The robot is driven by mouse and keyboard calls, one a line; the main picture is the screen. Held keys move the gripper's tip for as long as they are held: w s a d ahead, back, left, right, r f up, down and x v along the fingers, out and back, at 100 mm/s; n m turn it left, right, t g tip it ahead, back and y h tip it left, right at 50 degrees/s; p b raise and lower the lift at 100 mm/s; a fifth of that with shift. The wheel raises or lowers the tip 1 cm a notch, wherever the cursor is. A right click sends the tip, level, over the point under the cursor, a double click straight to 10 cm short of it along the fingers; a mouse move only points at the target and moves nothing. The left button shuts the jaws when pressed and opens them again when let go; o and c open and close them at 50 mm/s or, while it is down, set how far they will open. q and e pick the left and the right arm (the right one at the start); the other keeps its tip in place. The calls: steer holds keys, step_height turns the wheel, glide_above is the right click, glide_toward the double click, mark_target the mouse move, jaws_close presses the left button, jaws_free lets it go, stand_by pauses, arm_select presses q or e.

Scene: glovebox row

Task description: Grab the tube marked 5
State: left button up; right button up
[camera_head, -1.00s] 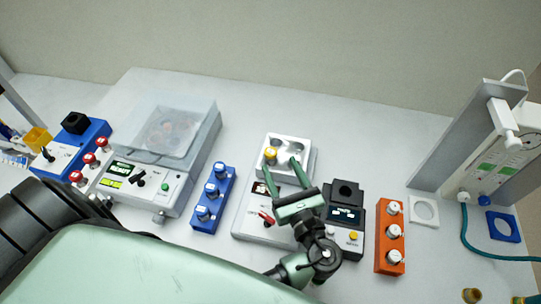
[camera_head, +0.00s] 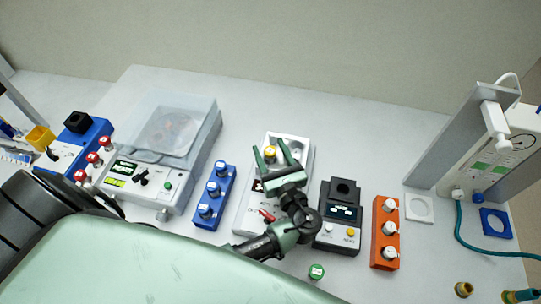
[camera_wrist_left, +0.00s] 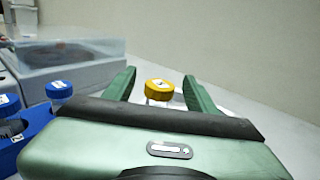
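A yellow-capped tube (camera_head: 270,152) stands in the white vortex-like device (camera_head: 246,212) in the middle of the bench. My left gripper (camera_head: 271,147) is open, with a finger on each side of this cap in the head view. In the left wrist view the yellow cap (camera_wrist_left: 158,89) shows between the two spread fingers (camera_wrist_left: 159,75); I see a gap on both sides of it. Its white label is too small to read. I cannot make out a 5 on any tube. My right gripper is not in view.
A blue rack (camera_head: 213,196) of tubes stands to the left, a black device (camera_head: 338,217) and an orange rack (camera_head: 385,233) to the right. A green-capped tube (camera_head: 316,271) is near the front. A lidded machine (camera_head: 160,160) stands further left.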

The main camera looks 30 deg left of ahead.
arm_select(q)
jaws_close()
